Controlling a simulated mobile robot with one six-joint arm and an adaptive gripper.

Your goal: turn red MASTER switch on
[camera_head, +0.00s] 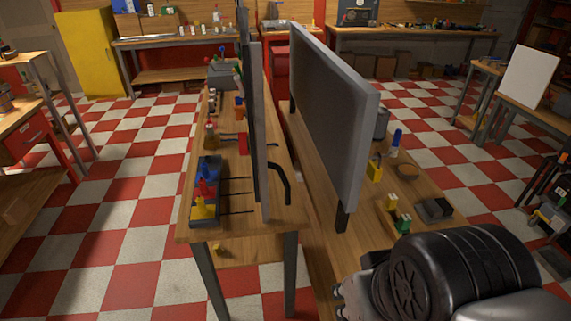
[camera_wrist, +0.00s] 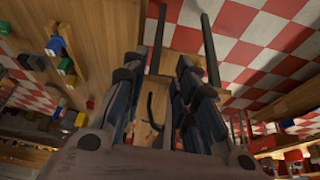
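No switch labelled MASTER can be read in either view. A small red piece (camera_head: 205,188) stands between blue and yellow pieces in a dark tray near the front left edge of the left bench; I cannot tell whether it is the switch. A second red block (camera_head: 241,143) sits farther back, close to the upright panel. My gripper (camera_wrist: 158,78) is open and empty in the wrist view, its dark fingers apart with wood and a black curved rod between them. In the head view my arm fills the bottom right, and its fingers are mostly hidden.
Two tall grey panels (camera_head: 335,110) (camera_head: 258,130) stand upright on the benches. A black curved handle (camera_head: 281,180) sticks out beside the left panel. Small yellow, blue and green pieces (camera_head: 403,224) lie on the right bench. Checkered floor is open at the left.

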